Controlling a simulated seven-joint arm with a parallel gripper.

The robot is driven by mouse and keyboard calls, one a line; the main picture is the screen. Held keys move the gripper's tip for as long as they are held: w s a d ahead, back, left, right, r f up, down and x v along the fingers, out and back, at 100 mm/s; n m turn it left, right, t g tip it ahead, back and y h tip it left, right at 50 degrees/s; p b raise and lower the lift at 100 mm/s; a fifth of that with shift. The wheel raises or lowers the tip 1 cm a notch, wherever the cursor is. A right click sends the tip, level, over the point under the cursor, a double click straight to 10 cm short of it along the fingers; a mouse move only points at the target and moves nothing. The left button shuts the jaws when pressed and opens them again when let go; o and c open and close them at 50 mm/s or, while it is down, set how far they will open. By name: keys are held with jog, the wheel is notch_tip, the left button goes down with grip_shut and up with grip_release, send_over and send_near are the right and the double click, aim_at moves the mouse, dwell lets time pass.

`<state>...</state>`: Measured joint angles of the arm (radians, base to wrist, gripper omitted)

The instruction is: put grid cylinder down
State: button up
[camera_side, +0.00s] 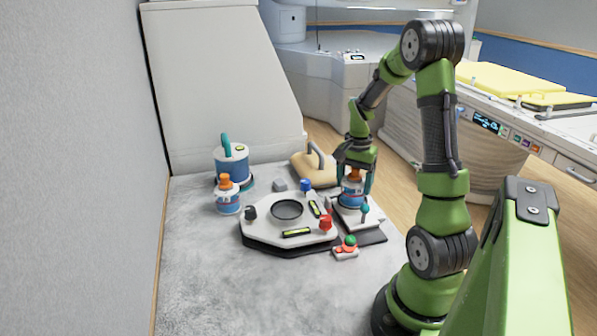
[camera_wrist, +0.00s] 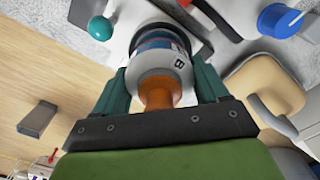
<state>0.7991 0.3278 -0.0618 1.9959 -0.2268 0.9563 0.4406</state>
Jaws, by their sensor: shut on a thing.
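The grid cylinder (camera_side: 352,199) is a blue and white bottle shape with an orange neck. My gripper (camera_side: 354,188) is shut around it, one teal finger on each side, above the white stand (camera_side: 376,218) at the right of the round-welled base. In the wrist view the cylinder (camera_wrist: 160,60) stands between the fingers of my gripper (camera_wrist: 163,82), its orange neck toward the palm and a letter B on its shoulder. Its bottom end is close to the white stand; I cannot tell whether it touches.
The base (camera_side: 262,228) has an empty dark round well (camera_side: 287,210) and coloured knobs. A similar orange-topped bottle (camera_side: 228,203) and a blue canister (camera_side: 231,167) stand to the left. A beige handled pad (camera_side: 314,170) lies behind. A small button box (camera_side: 346,252) sits in front.

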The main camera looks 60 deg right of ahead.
jog(key=shift+f, duration=0.25)
jog(key=shift+f, duration=0.15)
jog(key=shift+f, duration=0.1)
jog(key=o, duration=1.3)
jog(key=shift+f, duration=0.1)
